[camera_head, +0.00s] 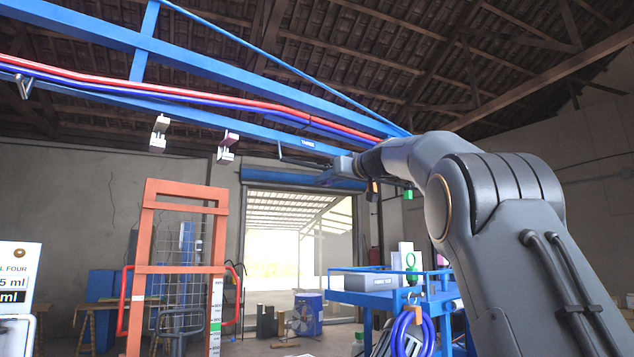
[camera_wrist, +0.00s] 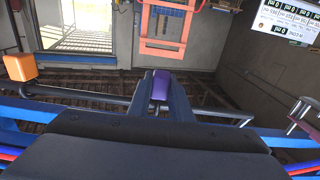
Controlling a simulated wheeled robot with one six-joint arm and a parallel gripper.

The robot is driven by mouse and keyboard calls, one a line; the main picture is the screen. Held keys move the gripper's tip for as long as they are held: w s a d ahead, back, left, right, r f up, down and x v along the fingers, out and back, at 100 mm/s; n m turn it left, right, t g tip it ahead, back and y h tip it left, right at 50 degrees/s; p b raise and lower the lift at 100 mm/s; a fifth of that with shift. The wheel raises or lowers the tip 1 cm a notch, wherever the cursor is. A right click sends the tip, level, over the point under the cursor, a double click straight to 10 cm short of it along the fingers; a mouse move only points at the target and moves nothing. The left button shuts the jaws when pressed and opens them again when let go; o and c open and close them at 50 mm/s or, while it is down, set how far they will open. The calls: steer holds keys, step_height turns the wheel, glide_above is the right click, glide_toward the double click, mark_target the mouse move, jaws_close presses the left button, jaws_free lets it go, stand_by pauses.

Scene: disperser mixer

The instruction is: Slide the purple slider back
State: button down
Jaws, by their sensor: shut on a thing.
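The purple slider (camera_wrist: 160,88) shows in the wrist view between the two fingers of my gripper (camera_wrist: 160,92), which is shut on it. A thin dark rod (camera_wrist: 90,95) runs sideways across the wrist view, level with the fingers, and appears again to their right. In the head view my gripper (camera_head: 330,176) is up at the blue overhead beam (camera_head: 250,131). I cannot make out the slider in the head view, as my gripper and arm hide that spot.
An orange block (camera_wrist: 20,67) is at the left of the wrist view. In the head view, white brackets (camera_head: 159,134) hang from the beam, and red and blue hoses (camera_head: 200,92) run along it. An orange frame (camera_head: 138,268) stands below left; a blue cart (camera_head: 345,297) stands below right.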

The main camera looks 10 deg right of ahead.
steer(key=shift+d, duration=0.15)
steer(key=c, duration=1.6)
jaws_free()
steer(key=shift+w+d, duration=0.1)
steer(key=shift+d, duration=0.1)
steer(key=shift+a, duration=0.1)
steer(key=shift+b+v, duration=2.4)
steer(key=shift+v, duration=1.55)
